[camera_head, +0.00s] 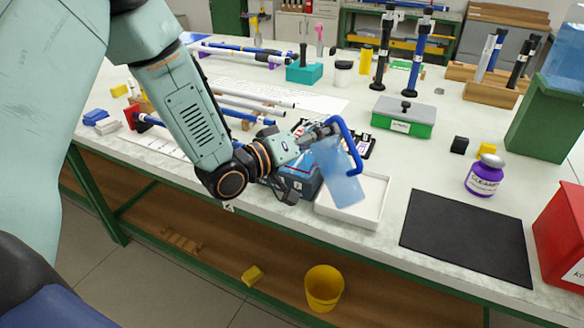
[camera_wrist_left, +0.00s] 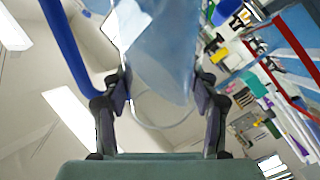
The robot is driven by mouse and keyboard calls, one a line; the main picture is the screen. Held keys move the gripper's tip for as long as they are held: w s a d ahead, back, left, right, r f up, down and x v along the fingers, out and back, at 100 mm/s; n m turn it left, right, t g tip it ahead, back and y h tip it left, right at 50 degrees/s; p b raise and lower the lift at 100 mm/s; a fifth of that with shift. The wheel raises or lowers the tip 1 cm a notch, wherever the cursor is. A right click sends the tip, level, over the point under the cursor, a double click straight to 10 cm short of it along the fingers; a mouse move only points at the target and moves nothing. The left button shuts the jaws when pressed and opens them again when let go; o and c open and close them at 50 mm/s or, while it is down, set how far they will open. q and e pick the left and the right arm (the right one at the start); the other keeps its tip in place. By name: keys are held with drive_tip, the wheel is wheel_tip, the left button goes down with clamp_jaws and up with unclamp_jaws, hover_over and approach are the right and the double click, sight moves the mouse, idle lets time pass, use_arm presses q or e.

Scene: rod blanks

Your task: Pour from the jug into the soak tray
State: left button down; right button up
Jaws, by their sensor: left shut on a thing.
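The jug (camera_head: 342,178) is a translucent light blue vessel with a dark blue handle (camera_head: 350,145). My left gripper (camera_head: 322,134) is shut on the jug and holds it strongly tilted above the white soak tray (camera_head: 378,200). The tray is shallow and square, near the front edge of the bench, and the jug hides part of its inside. I cannot tell whether liquid is running out. In the left wrist view the jug (camera_wrist_left: 165,45) is between the two fingers of the gripper (camera_wrist_left: 160,95), its handle at the left. My right gripper is not in view.
A blue box (camera_head: 300,178) stands left of the tray, partly behind my gripper. A black mat (camera_head: 467,237) lies to its right, with a purple jar (camera_head: 485,176) behind. A green box (camera_head: 403,117) stands farther back. A yellow bucket (camera_head: 324,287) is below the bench edge.

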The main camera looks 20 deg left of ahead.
use_arm(q)
drive_tip(key=shift+a+f+n, duration=0.1)
drive_tip(key=shift+f+n, duration=0.5)
drive_tip(key=shift+n, duration=0.5)
idle(2.6)
